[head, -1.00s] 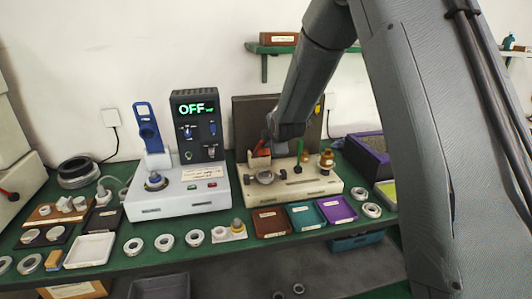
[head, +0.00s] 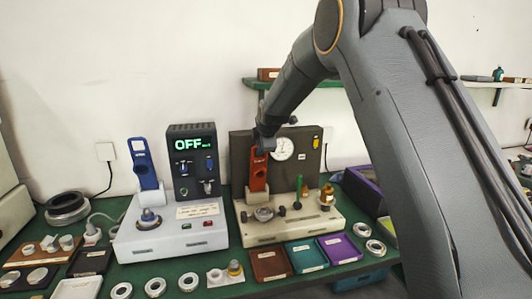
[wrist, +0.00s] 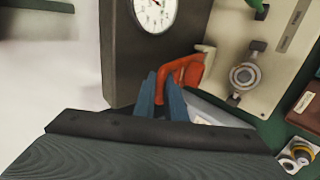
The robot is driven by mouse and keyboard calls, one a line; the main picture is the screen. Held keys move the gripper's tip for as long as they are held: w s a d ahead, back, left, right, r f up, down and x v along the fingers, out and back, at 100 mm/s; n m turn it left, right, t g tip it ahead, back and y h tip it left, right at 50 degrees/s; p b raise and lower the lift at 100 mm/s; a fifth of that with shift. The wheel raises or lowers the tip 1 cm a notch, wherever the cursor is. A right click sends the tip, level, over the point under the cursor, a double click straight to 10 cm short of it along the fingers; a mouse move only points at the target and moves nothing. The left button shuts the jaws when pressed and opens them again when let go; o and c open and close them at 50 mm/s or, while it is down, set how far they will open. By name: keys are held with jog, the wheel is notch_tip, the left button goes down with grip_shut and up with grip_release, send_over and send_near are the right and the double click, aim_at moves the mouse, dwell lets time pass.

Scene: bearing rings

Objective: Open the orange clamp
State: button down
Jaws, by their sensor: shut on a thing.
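The orange clamp (head: 259,174) stands upright at the left of the cream fixture (head: 318,224), in front of its dark back panel. My gripper (head: 265,143) is at the top of the clamp lever and shut on it. In the wrist view the two blue fingers (wrist: 160,92) are at the orange clamp (wrist: 187,72), which runs off to their right. The fingers hide part of the lever.
A white machine (head: 172,232) with an upright blue clamp (head: 142,160) and an OFF display (head: 193,143) stands to the left. A dial gauge (head: 283,149) is on the dark panel beside my gripper. Brown, teal and purple trays (head: 340,247) lie in front.

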jog(key=shift+w+r, duration=0.15)
jog(key=shift+w, duration=0.1)
jog(key=shift+r, duration=0.15)
jog(key=c, duration=1.8)
grip_release()
jog(key=shift+w+a, duration=0.1)
jog(key=shift+w, duration=0.05)
jog(key=b+v, duration=0.2)
jog(key=v, duration=0.5)
jog(key=shift+s+r+b, duration=0.15)
jog(key=shift+s+b, duration=0.2)
jog(key=shift+b, duration=0.05)
